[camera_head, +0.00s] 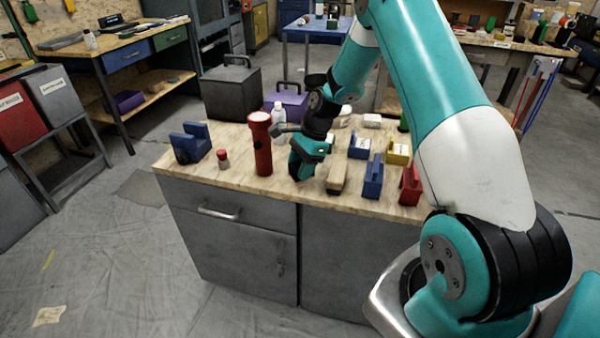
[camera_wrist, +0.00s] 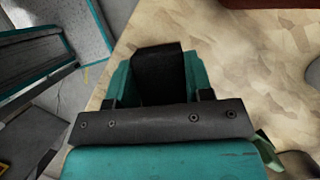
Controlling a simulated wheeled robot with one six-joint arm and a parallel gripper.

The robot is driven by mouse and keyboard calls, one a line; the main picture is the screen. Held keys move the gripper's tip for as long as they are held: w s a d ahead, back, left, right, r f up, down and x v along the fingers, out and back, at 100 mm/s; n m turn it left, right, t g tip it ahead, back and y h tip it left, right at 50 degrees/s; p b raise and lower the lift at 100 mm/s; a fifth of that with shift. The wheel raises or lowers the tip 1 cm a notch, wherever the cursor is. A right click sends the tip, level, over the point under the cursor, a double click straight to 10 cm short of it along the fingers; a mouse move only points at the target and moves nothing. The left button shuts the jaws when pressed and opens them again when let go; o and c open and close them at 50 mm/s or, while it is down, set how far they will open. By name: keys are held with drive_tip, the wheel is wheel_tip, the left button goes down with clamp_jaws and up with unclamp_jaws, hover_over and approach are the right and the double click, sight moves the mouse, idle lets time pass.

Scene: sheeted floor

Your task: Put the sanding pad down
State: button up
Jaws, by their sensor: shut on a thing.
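My gripper (camera_head: 302,168) is low over the front part of the wooden-topped workbench (camera_head: 225,166), between the red flashlight and a beige block. In the wrist view my gripper (camera_wrist: 160,78) is shut on a dark, flat-faced piece (camera_wrist: 158,72), which I take to be the sanding pad. The pad sits between the teal fingers, with pale worktop around it. In the head view the fingers hide the pad. I cannot tell whether its underside touches the worktop.
The red flashlight (camera_head: 262,145) stands upright just left of my gripper; the beige block (camera_head: 337,178) is close on its right. Blue holders (camera_head: 190,143) (camera_head: 373,180), a small red-capped bottle (camera_head: 223,160) and a yellow holder (camera_head: 398,153) stand around. The bench's front edge is near.

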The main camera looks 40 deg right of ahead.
drive_tip(key=shift+f, duration=1)
drive_tip(key=shift+f, duration=0.1)
drive_tip(key=o, duration=0.9)
